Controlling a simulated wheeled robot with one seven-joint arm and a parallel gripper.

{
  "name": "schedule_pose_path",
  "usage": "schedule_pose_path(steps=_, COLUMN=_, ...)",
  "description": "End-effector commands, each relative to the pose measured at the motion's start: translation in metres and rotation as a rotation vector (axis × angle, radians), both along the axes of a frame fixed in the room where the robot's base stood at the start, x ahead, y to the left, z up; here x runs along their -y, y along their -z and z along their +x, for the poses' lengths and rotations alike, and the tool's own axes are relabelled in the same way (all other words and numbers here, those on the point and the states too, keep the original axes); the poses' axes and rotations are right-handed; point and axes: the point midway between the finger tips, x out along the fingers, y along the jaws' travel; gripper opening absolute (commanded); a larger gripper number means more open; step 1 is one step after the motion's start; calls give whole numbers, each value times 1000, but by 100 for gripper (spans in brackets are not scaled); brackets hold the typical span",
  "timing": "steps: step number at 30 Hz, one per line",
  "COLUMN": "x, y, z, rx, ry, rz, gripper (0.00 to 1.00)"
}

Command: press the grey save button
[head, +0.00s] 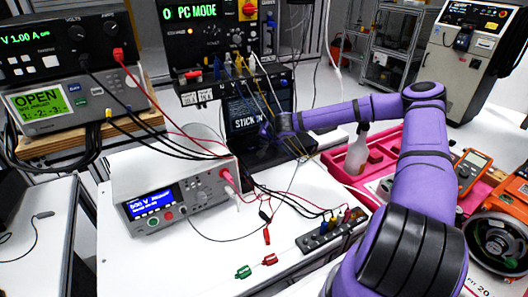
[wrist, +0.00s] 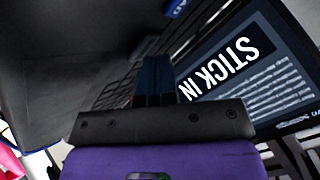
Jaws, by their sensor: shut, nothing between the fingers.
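My gripper (head: 268,132) is at the dark device with the lit "STICK IN" screen (head: 250,112), in front of the screen's lower part. In the wrist view my gripper's dark fingers (wrist: 154,78) are together and hold nothing. The "STICK IN" screen (wrist: 285,85) shows rotated to their right, and dark ribbed or keyed surfaces lie around the fingertips. I cannot pick out the grey save button in either view; it may be hidden by my gripper or too dark to tell. I cannot tell whether the fingertips touch anything.
A bench supply with a blue display (head: 150,204) stands front left on the white table. Several cables cross near the device. A pink tray (head: 372,160) holding a bottle (head: 357,152) lies right of it, near my arm. A black terminal strip (head: 331,232) lies in front.

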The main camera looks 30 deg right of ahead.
Motion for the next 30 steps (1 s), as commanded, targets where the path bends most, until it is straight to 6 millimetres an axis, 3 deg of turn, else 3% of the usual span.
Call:
schedule_pose_path(steps=17, x=0, y=4, z=0, rx=-1, ry=1, rz=-1, gripper=0)
schedule_pose_path(steps=30, x=0, y=-9, z=0, rx=-1, ry=1, rz=0, gripper=0)
